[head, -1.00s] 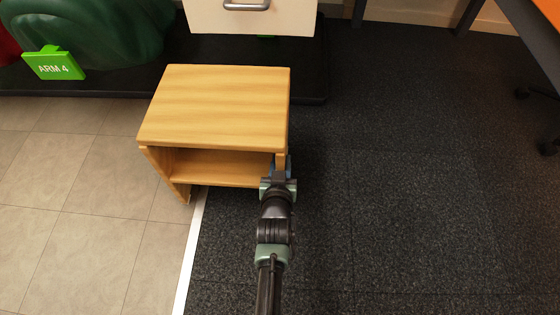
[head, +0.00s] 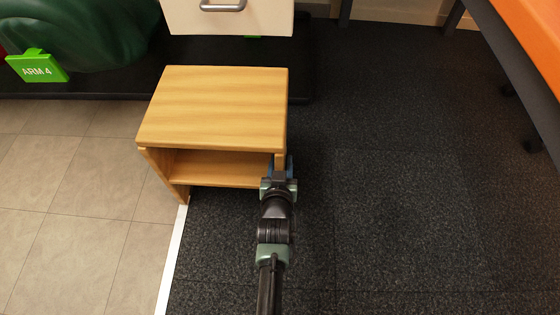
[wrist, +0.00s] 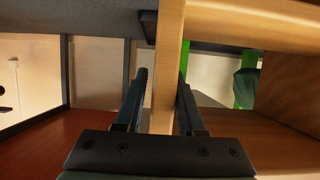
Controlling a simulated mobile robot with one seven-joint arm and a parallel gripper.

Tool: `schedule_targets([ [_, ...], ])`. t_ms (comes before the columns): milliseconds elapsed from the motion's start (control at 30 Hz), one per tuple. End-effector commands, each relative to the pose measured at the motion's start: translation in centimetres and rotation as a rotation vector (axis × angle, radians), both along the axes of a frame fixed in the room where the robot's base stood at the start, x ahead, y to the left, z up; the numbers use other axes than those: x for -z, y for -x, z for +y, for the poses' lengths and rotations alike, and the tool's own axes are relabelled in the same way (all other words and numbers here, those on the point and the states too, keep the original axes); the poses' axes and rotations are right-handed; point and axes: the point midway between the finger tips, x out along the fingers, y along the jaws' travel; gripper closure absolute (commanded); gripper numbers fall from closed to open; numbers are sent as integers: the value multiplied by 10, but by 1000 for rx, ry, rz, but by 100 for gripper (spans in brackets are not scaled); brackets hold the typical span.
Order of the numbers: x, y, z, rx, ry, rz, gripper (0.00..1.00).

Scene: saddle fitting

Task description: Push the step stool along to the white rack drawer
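The step stool (head: 215,105) is a light wooden box with a flat top, an open front and an inner shelf. It stands upright on the floor ahead of me. My gripper (head: 279,165) is at its right side panel, low at the near edge. In the wrist view, the two dark fingers (wrist: 158,100) lie on either side of the panel's edge (wrist: 167,75); whether both touch it is hard to tell. The white rack drawer (head: 230,17), with a grey handle, is just beyond the stool at the top of the head view. The stool's far lower side is hidden.
A black platform (head: 100,82) lies behind the stool, bearing a dark green object (head: 85,35) and a green "ARM 4" sign (head: 37,67). An orange-topped table (head: 530,35) stands at right. Dark carpet (head: 400,220) on the right is clear; pale tiles (head: 65,220) lie left.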

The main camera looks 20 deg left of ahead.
Motion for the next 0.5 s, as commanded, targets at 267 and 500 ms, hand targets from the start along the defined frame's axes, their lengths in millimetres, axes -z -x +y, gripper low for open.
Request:
schedule_targets([
  [267, 0, 0, 3, -5, -1, 0, 38],
  [500, -3, 6, 3, -7, -1, 1, 38],
])
